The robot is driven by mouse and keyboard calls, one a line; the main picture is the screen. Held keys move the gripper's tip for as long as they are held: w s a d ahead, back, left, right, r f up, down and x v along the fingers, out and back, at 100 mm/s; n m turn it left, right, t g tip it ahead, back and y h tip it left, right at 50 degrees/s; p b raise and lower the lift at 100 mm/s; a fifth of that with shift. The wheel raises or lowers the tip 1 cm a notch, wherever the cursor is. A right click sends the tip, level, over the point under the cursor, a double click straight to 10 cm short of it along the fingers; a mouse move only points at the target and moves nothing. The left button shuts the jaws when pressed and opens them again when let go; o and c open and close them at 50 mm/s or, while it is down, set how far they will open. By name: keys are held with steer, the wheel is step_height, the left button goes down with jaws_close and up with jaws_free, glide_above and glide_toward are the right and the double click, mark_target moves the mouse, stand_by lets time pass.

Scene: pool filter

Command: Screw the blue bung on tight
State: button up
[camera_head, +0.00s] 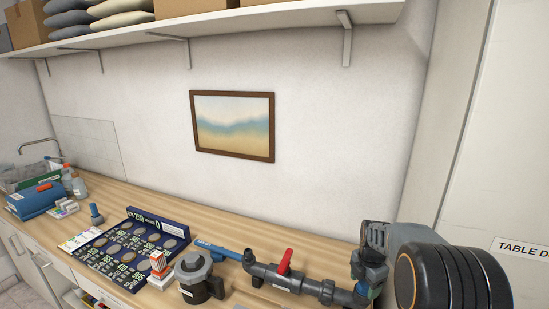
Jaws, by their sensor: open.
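My gripper (370,268) is at the lower right, open, pointing down over the right end of a grey pipe run. A small blue-green piece (375,292) shows at its fingertips, at or near that pipe end. It may be the blue bung, but my gripper covers much of it and I cannot tell how it is seated. The grey pipe (328,290) has a valve with a red handle (286,261). A blue pipe piece (217,249) joins on its left. A grey and black filter pot (196,278) stands in front of that.
A small blue upright object (96,214) stands behind a dark board (128,245) with round discs. An orange-and-white item (157,265) stands beside the pot. A blue case (34,199) and bottles are far left. A shelf (220,23) hangs above the wooden counter.

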mark_target(365, 283)
steer(key=shift+r, duration=0.1)
step_height(365, 283, up, 6)
steer(key=p, duration=0.4)
stand_by(0.4)
steer(key=s+a+r+m+t, duration=0.1)
steer(key=s+a+r+m, duration=0.15)
steer(key=r, duration=0.55)
steer(key=s+a+r+m, duration=0.1)
steer(key=s+r+m, duration=0.15)
steer(key=r, duration=0.55)
steer(key=s+a+m+t+p, duration=0.1)
steer(key=s+a+m+t, duration=0.1)
steer(key=s+m, duration=0.5)
steer(key=s+a+f+m+t+p, duration=0.1)
steer(key=s+a+m, duration=0.3)
steer(key=s+m, duration=0.4)
steer(key=shift+s+a+f+m+t+p, duration=0.15)
steer(key=shift+a+f+m+t+p, duration=0.1)
steer(key=shift+m+t+p, duration=0.75)
